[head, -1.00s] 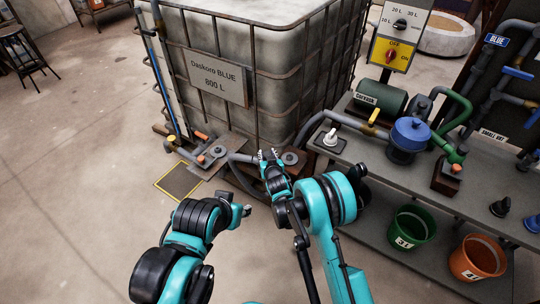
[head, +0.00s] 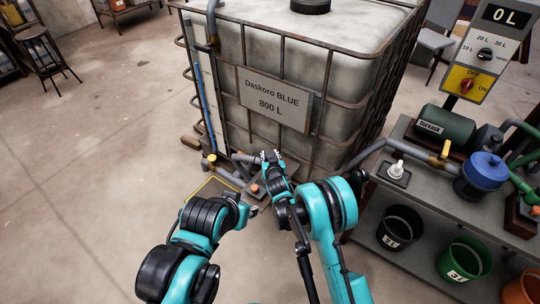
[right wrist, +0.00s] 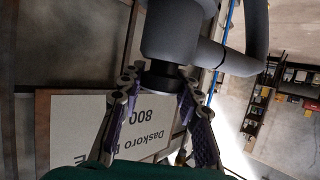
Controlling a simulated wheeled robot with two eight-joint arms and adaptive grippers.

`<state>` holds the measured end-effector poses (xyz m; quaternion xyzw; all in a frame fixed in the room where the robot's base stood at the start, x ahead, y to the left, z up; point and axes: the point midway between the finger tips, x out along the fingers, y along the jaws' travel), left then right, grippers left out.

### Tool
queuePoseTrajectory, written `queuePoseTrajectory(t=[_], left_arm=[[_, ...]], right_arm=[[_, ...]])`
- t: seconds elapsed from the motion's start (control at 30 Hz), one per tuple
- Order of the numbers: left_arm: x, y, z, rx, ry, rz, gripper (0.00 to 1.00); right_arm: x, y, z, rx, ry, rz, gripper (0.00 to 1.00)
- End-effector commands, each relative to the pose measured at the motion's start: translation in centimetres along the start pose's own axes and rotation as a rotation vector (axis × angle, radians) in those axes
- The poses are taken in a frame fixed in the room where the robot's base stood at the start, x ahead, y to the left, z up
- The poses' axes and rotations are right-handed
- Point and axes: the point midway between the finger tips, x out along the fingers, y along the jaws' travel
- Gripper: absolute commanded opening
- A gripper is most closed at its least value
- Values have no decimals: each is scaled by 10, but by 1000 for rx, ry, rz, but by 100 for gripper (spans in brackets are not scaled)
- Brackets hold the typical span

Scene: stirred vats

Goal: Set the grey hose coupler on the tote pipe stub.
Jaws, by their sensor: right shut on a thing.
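The grey hose coupler (right wrist: 170,35) shows large in the right wrist view, with its dark narrow end between the fingertips of my right gripper (right wrist: 158,80). A thick grey hose (right wrist: 257,35) runs close by it. In the head view my right gripper (head: 270,157) is shut on the coupler in front of the tote's lower front, and the coupler is mostly hidden there. The tote pipe stub is hard to make out; a yellow valve part (head: 208,161) shows at the tote's lower left corner, left of the gripper. My left gripper (head: 250,209) hangs lower, apart from these; its finger gap is unclear.
The caged tote (head: 265,50) labelled Daskoro BLUE fills the middle. A grey bench (head: 430,190) at right carries a green pump (head: 443,130) and a blue-lidded vessel (head: 484,172). Black (head: 400,228) and green (head: 464,260) buckets stand below.

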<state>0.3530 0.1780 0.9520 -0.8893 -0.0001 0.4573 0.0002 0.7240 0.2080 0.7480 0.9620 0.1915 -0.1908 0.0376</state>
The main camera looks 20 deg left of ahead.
Motion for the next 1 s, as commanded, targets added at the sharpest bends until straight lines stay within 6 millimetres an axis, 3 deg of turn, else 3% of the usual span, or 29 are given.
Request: queuePoseTrajectory(t=[0.43, 1.0], left_arm=[[18, 0, 13, 0, 0, 0, 35], [19, 0, 13, 0, 0, 0, 35]], right_arm=[[18, 0, 42, 0, 0, 0, 1], [19, 0, 45, 0, 0, 0, 1]])
